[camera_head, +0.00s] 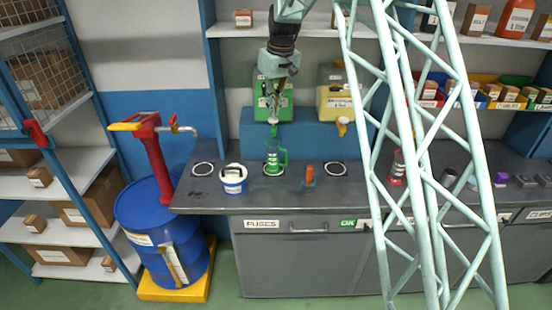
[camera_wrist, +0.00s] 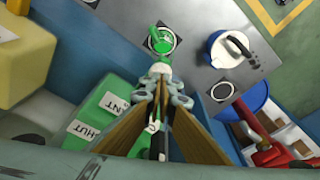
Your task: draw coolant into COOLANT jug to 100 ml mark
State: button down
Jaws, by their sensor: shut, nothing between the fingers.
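The green coolant tank (camera_head: 259,88) stands on a blue ledge at the back of the bench, with its tap (camera_head: 273,128) at the front. The green COOLANT jug (camera_head: 274,162) stands upright on a ringed spot on the bench below the tap. Its level cannot be read. My gripper (camera_head: 275,98) is shut and empty in front of the tank, above the tap. In the wrist view, my fingertips (camera_wrist: 162,78) are beside the green tank (camera_wrist: 108,108), which shows a SHUT label. The jug (camera_wrist: 161,40) lies beyond them. Contact with the tap lever cannot be told.
A yellow tank (camera_head: 342,103) stands right of the green one. A white-and-blue pot (camera_head: 233,180) is left of the jug, and a small orange-handled item (camera_head: 309,176) is right. A blue drum (camera_head: 160,215) with a red pump (camera_head: 153,160) stands left of the bench.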

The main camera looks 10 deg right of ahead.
jog(key=shift+r+p, duration=0.75)
jog(key=shift+r, duration=0.8)
jog(key=shift+s+r, duration=0.2)
jog(key=s+r+m+b, duration=0.15)
jog(key=s+r, duration=0.35)
jog(key=s, duration=0.6)
jog(key=s+r+t+b, duration=0.15)
jog(key=s+r, duration=0.35)
jog(key=s, duration=0.5)
jog(key=s+r+g+b, duration=0.15)
jog(key=s+r, duration=0.35)
jog(key=s, duration=0.6)
jog(key=s+f+m+t+b, duration=0.1)
jog(key=s+f, duration=0.3)
jog(key=s, duration=1.4)
jog(key=s+f+m+t+b, duration=0.1)
jog(key=s+f+b, duration=0.3)
jog(key=s, duration=1.4)
jog(key=shift+f+h, duration=0.3)
jog(key=shift+f, duration=0.2)
jog(key=c, duration=3.4)
grip_release()
jog(key=shift+w, duration=0.1)
jog(key=shift+c, duration=0.2)
